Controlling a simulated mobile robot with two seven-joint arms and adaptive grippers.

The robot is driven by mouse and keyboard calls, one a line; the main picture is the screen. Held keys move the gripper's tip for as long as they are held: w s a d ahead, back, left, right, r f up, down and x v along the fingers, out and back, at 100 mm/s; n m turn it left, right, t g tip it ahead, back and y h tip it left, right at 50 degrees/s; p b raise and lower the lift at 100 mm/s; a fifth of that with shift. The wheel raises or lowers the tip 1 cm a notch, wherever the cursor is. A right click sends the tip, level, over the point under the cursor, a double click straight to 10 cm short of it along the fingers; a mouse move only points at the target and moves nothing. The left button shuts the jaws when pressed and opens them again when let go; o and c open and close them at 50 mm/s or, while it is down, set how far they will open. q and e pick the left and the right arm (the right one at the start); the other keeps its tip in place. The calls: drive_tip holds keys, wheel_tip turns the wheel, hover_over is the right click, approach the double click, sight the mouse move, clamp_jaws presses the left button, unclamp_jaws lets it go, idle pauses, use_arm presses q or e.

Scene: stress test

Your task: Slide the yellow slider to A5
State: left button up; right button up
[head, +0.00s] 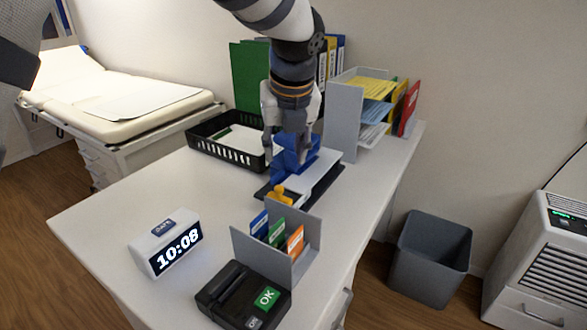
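The yellow slider (279,195) sits near the front end of a dark, flat device with a pale top (315,172) on the desk. A blue block (293,155) stands at the back of this device. My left gripper (287,152) points down at the blue block, behind the yellow slider and apart from it. Its fingers are spread, one on each side of the block; I cannot tell whether they touch it. Any A5 marking is too small to read. My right gripper is not in view.
A card holder (303,262) and a black terminal (225,297) stand in front of the device. A clock (166,246) is at left, a black tray (204,146) behind, and a grey paper rack (343,122) at back right.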

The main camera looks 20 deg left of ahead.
use_arm(q)
approach(279, 188)
drive_tip(key=f, duration=0.1)
drive_tip(key=b+x, duration=0.1)
drive_tip(key=x, duration=0.6)
drive_tip(key=shift+w+a, duration=0.1)
drive_tip(key=shift+a, duration=0.05)
drive_tip(key=shift+w, duration=0.1)
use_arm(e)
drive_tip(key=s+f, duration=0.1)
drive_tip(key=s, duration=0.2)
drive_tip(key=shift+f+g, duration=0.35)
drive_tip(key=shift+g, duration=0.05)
use_arm(q)
drive_tip(key=shift+c, duration=0.2)
clamp_jaws()
